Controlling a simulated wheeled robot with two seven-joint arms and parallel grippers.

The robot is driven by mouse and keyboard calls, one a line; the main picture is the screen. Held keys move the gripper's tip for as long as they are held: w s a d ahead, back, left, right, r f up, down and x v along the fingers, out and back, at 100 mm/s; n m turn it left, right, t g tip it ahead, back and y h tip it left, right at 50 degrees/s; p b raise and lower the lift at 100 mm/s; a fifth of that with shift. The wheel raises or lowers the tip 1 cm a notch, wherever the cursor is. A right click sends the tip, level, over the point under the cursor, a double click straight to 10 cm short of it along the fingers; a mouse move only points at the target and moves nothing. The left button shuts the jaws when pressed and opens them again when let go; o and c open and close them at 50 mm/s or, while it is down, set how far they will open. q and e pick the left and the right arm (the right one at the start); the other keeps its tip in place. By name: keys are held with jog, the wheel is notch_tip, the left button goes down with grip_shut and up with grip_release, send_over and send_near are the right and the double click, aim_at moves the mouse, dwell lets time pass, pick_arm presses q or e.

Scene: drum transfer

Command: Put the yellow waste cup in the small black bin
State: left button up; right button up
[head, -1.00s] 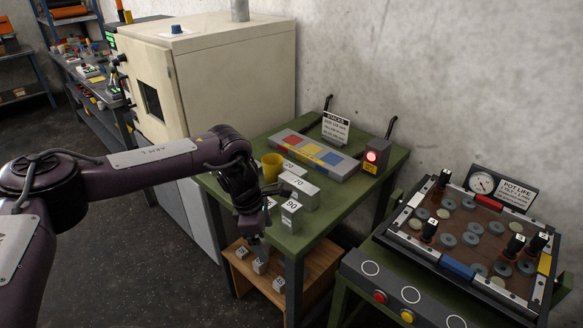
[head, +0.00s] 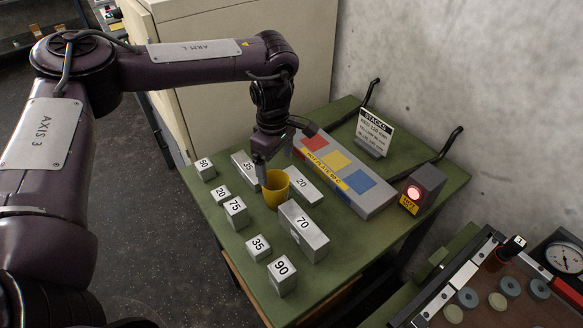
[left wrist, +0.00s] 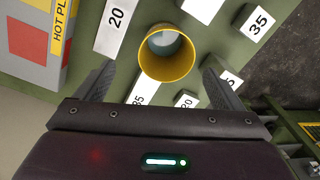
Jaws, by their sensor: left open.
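The yellow waste cup (head: 277,188) stands upright on the green table among grey numbered blocks. In the left wrist view the yellow cup (left wrist: 167,53) shows its open rim and pale inside, just ahead of the two fingers and roughly centred between them. My left gripper (head: 262,176) points down at the cup's left side; in the left wrist view the gripper (left wrist: 160,85) is open, with its fingers apart. I cannot tell whether a finger touches the cup. The small black bin is not in view. My right gripper is not in view.
Grey blocks marked 70 (head: 303,232), 20 (head: 304,184) and 75 (head: 236,211) stand close around the cup. A hot plate panel (head: 345,175) with red, yellow and blue squares lies behind, beside a lit red lamp (head: 414,194). A tray table is at the lower right.

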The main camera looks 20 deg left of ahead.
aim_at(275, 183)
pick_arm(q)
jog(key=f+p, duration=0.1)
jog(key=f, duration=0.1)
jog(key=f+p, duration=0.1)
jog(key=f, duration=0.1)
jog(key=s+f+p, duration=0.1)
jog(key=f, duration=0.1)
jog(key=shift+f, duration=0.45)
jog(key=shift+c, duration=0.4)
jog(key=c, duration=1)
